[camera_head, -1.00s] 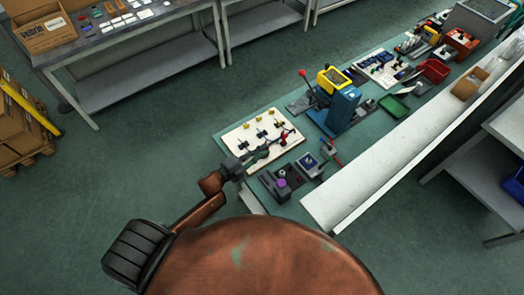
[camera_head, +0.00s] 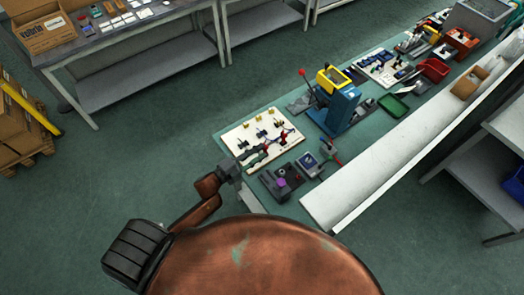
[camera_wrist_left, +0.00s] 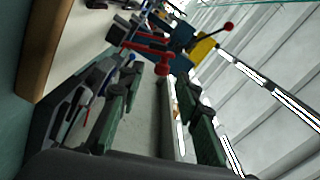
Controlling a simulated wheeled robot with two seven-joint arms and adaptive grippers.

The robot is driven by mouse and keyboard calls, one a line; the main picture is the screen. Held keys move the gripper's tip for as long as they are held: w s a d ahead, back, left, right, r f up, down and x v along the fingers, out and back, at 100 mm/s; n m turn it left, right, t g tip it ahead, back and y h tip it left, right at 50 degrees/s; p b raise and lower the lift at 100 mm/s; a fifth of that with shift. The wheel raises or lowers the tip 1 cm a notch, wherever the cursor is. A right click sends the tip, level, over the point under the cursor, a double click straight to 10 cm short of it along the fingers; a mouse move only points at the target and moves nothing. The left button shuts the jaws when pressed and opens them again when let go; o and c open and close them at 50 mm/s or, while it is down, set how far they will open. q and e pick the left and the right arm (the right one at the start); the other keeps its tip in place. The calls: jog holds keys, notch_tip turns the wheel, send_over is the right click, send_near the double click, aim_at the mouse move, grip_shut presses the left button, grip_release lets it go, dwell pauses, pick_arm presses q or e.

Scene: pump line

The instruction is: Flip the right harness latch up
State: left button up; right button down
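The white harness board (camera_head: 238,137) lies at the near left end of the green bench, with yellow clips and small dark latches on it. A latch with a red handle (camera_head: 284,139) is at its right side; its exact tilt is too small to tell. My left gripper (camera_head: 257,154) is over the board's near edge, short of this latch. In the left wrist view, the gripper's green fingers (camera_wrist_left: 160,108) stand apart with nothing between them. A red handle (camera_wrist_left: 150,66) shows just beyond the fingertips there. My right gripper is out of view.
A blue and yellow press (camera_head: 340,108) with a red lever stands behind the board. Small fixtures (camera_head: 279,182) sit to its near right. Red and green trays (camera_head: 394,107) are farther along. A long white ledge (camera_head: 372,172) borders the bench on the right.

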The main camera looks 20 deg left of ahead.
pick_arm(q)
jog(key=v, duration=1)
jog(key=shift+a, duration=0.15)
